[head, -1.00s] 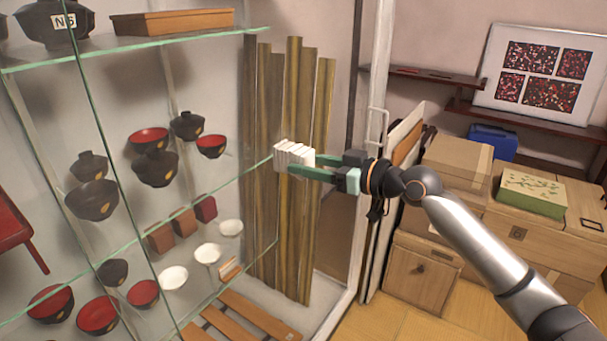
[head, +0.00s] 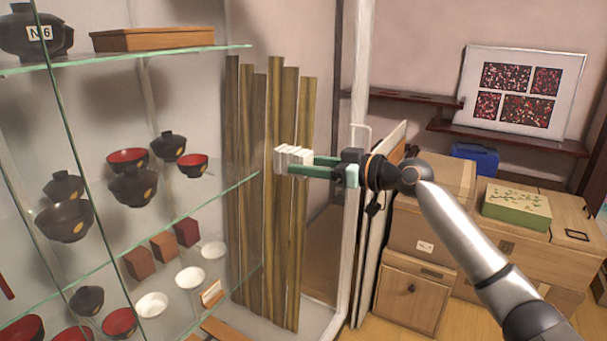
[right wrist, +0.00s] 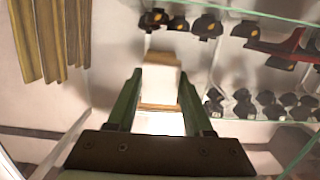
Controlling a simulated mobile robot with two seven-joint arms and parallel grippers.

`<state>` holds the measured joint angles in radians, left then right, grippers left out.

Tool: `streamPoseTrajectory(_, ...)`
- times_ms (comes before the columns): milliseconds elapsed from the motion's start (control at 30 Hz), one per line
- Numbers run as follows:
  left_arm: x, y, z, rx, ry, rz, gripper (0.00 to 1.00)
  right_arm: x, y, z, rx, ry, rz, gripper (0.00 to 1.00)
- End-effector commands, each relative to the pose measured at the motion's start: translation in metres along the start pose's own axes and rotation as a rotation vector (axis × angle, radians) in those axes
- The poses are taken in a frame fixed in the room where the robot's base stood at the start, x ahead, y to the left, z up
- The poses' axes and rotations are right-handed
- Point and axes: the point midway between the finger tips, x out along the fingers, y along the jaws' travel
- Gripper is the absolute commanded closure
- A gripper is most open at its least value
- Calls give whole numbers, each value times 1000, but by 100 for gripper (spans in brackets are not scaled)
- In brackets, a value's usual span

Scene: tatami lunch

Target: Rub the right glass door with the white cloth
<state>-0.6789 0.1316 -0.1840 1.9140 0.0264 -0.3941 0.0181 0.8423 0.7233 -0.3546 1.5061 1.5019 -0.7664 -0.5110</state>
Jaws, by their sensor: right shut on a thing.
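The white cloth (head: 292,158) is a small folded block at the tips of my right gripper (head: 300,166), which is shut on it. In the right wrist view the cloth (right wrist: 161,82) shows pale between the green fingers. The right glass door (head: 357,70) is a clear pane with a pale upright frame and a handle at its right side. My right gripper reaches in from the right, with the cloth in front of the bamboo poles. I cannot tell whether the cloth touches the glass. My left gripper is out of view.
Glass shelves (head: 120,60) hold dark and red bowls, white cups and small boxes. Tall bamboo poles (head: 285,230) stand inside the cabinet. Wooden chests (head: 415,290), a green box (head: 516,208), a blue case (head: 475,157) and a framed picture (head: 520,95) are at the right.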

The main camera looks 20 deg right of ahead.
Motion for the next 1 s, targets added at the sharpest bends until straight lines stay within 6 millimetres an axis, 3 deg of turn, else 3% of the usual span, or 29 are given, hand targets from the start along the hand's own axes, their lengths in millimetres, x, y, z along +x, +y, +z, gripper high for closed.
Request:
streamPoseTrajectory(567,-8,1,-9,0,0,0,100,-3,4,-21,-1,5,-1,93)
streamPoseTrajectory(1000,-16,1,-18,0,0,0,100,-5,-28,-19,0,2,-1,93)
